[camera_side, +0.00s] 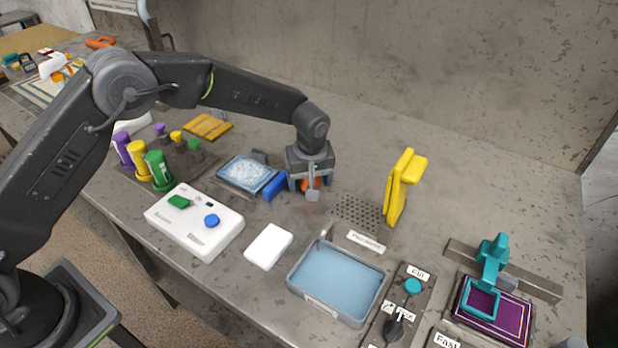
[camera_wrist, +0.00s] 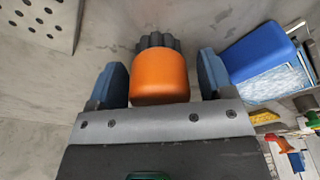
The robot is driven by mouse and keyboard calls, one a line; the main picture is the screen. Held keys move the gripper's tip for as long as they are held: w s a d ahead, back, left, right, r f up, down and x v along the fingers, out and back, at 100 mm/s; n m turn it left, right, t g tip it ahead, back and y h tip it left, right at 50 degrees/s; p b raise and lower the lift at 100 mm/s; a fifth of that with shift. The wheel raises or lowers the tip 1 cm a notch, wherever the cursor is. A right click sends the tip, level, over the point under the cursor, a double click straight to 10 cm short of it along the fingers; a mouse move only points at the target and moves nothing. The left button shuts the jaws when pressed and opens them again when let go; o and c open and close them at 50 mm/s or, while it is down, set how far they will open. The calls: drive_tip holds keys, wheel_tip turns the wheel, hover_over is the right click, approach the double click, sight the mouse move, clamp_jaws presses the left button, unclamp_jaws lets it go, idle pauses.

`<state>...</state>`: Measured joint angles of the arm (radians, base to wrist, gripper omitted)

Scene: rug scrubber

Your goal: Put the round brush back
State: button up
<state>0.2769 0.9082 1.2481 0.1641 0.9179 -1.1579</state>
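The round brush, with an orange rounded handle (camera_wrist: 160,78) and dark bristles (camera_wrist: 157,41), sits between my fingers in the wrist view. My gripper (camera_wrist: 160,85) is open, with a visible gap between the brush and each blue finger. In the side view my gripper (camera_side: 309,184) points down low over the table. Whether the brush stands on the bare table or on a holder is hidden.
A blue block (camera_side: 275,186) and a foamy blue tray (camera_side: 247,173) are close left of my gripper. A perforated grey plate (camera_side: 357,213) and an upright yellow tool (camera_side: 396,205) are to the right. A water basin (camera_side: 338,281) and a white sponge-like block (camera_side: 268,246) are in front.

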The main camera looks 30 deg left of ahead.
drive_tip(key=r, duration=0.4)
drive_tip(key=s+r, duration=0.1)
drive_tip(key=r, duration=0.3)
drive_tip(key=d+r, duration=0.1)
drive_tip(key=r, duration=0.3)
drive_tip(key=shift+s+r, duration=0.2)
drive_tip(key=shift+r, duration=0.05)
drive_tip(key=s+a+r+m+t+h, duration=0.1)
drive_tip(key=s+a+r+m, duration=0.1)
drive_tip(key=s+a+r, duration=0.3)
drive_tip(key=s+a+r+m+t, duration=0.1)
drive_tip(key=s+a+r+m, duration=0.1)
drive_tip(key=s+a+r, duration=0.4)
drive_tip(key=s+a+m+t, duration=0.2)
drive_tip(key=s+m, duration=0.3)
drive_tip(key=s, duration=1.5)
drive_tip(key=shift+s+a+f, duration=0.25)
drive_tip(key=shift+a+f, duration=0.15)
drive_tip(key=shift+a, duration=0.05)
